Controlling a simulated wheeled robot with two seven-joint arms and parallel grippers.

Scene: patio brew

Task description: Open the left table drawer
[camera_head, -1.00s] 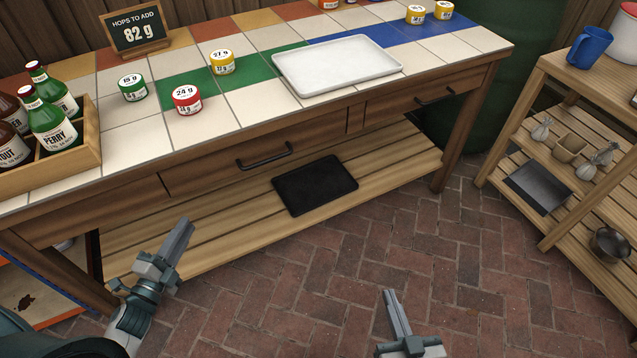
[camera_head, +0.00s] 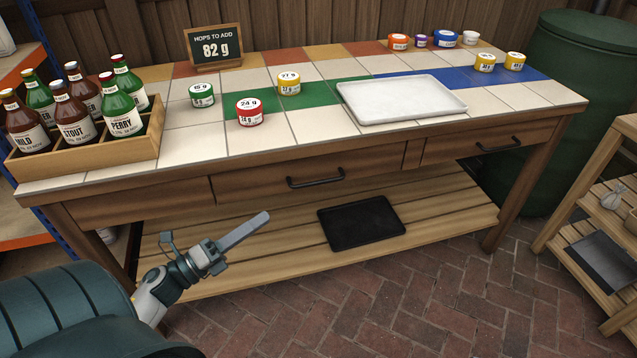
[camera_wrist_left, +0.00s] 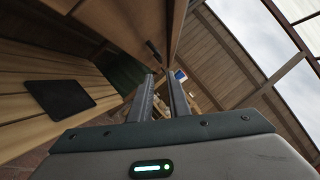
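The wooden table has two drawers with dark bar handles. The left one of these drawers (camera_head: 262,184) is shut, and its handle (camera_head: 315,178) stands out from its front. My left gripper (camera_head: 265,216) is in front of the table, below and to the left of that handle, apart from it. In the left wrist view its two fingers (camera_wrist_left: 161,78) are spread with a gap and nothing between them. A dark bar (camera_wrist_left: 153,48), apparently a handle, shows just beyond the fingertips. My right gripper is not in view.
The right drawer (camera_head: 464,149) is shut. A black tray (camera_head: 361,222) lies on the lower shelf. The tabletop holds a bottle crate (camera_head: 98,156), several jars, a white tray (camera_head: 400,99) and a sign (camera_head: 214,46). Brick floor in front is clear.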

